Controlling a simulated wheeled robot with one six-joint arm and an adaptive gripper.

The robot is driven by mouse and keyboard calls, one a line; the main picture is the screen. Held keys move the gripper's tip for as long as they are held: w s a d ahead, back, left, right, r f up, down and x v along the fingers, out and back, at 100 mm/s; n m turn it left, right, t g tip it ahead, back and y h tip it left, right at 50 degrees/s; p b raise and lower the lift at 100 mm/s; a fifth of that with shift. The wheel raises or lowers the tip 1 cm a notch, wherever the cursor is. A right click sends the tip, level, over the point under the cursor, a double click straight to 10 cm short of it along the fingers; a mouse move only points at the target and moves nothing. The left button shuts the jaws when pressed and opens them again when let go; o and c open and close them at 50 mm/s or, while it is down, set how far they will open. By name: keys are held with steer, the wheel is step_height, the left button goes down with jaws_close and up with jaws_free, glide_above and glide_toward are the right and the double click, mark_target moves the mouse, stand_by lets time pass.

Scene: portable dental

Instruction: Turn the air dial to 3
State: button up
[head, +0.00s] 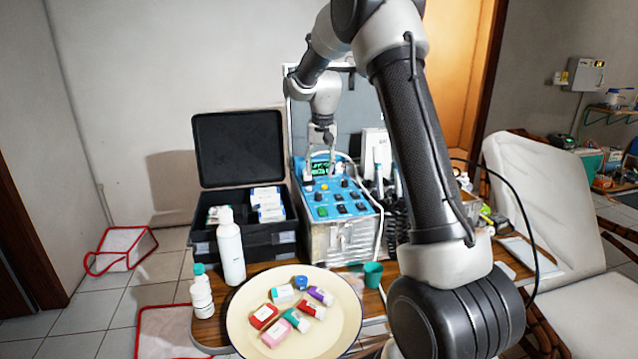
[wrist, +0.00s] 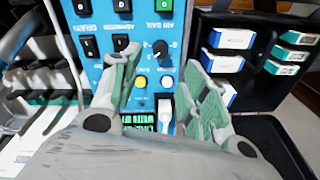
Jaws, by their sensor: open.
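The blue control panel (head: 352,209) tops a metal dental unit on the table; it also shows upside down in the wrist view (wrist: 150,28). A black dial (wrist: 160,48) with a pale pointer mark and small printed characters around it sits on the panel; I take it as the air dial, though its label and setting are too small to read. It also shows in the head view (head: 318,197). My gripper (wrist: 155,70) is open and points down at the panel. The dial shows in the gap between the fingertips, slightly beyond them, with no visible contact.
A yellow button (wrist: 140,81), a pale round button (wrist: 167,82) and several black switches (wrist: 90,47) surround the dial. An open black case (head: 240,150) stands left of the unit. A plate (head: 240,325) of small containers and a white bottle (head: 231,250) stand in front.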

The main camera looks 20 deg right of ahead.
steer(key=shift+s+r, duration=0.15)
steer(key=shift+r, duration=1.5)
